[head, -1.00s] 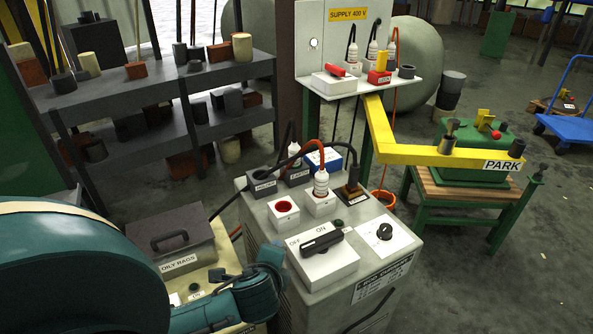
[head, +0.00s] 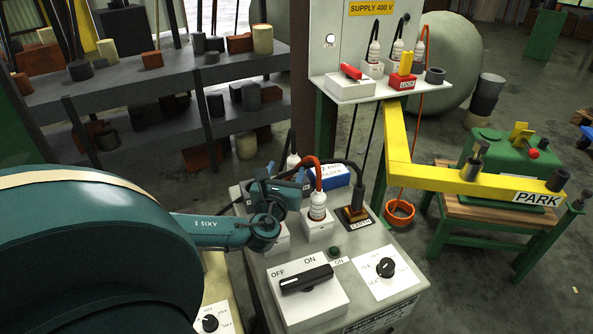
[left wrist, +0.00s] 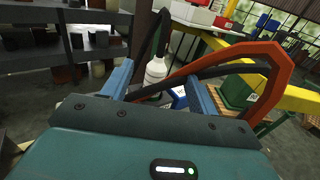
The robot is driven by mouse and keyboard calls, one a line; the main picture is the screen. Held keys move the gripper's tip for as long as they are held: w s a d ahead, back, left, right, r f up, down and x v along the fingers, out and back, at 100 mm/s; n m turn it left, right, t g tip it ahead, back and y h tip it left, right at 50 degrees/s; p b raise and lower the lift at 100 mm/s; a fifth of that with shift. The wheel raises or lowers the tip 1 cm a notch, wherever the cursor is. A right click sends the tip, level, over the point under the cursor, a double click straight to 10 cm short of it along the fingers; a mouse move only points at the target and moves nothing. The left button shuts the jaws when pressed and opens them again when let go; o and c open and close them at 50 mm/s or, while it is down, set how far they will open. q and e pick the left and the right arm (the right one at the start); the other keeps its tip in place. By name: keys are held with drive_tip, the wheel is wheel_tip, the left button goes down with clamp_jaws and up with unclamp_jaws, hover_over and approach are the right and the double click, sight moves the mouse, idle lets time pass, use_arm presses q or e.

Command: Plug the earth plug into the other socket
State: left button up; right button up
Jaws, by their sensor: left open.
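A white plug (head: 317,205) with an orange-red cable stands upright in a white socket box (head: 318,230) on the grey cabinet. To its right, a dark brown plug (head: 355,210) sits in a block whose small label appears to read EARTH. My left gripper (head: 285,184) is open and empty, just left of the red-cabled plug. It hides most of the neighbouring white socket box (head: 277,240). In the left wrist view, another white plug (left wrist: 155,72) with a black cable shows beyond and between the fingers, and the red cable (left wrist: 270,75) arches to the right. My right gripper is not in view.
A black switch (head: 306,278) and a dial (head: 386,267) are on the cabinet front. A blue box (head: 328,178) stands behind the plugs. The supply shelf (head: 345,88) and a yellow arm marked PARK (head: 480,182) are at right.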

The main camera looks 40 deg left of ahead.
sight(292, 167)
use_arm(q)
drive_tip(key=f, duration=0.1)
drive_tip(key=w+f, duration=0.1)
drive_tip(key=f, duration=0.2)
drive_tip(key=shift+w+a+f, duration=0.2)
drive_tip(key=shift+w+a, duration=0.05)
drive_tip(key=shift+a, duration=0.15)
drive_tip(key=x, duration=0.5)
drive_tip(key=shift+w+a+b, duration=0.2)
drive_tip(key=shift+w+b, duration=0.15)
drive_tip(key=shift+b, duration=0.05)
drive_tip(key=shift+c, duration=0.5)
drive_tip(key=c, duration=1)
drive_tip(key=shift+r, duration=0.1)
drive_tip(key=shift+c, duration=0.4)
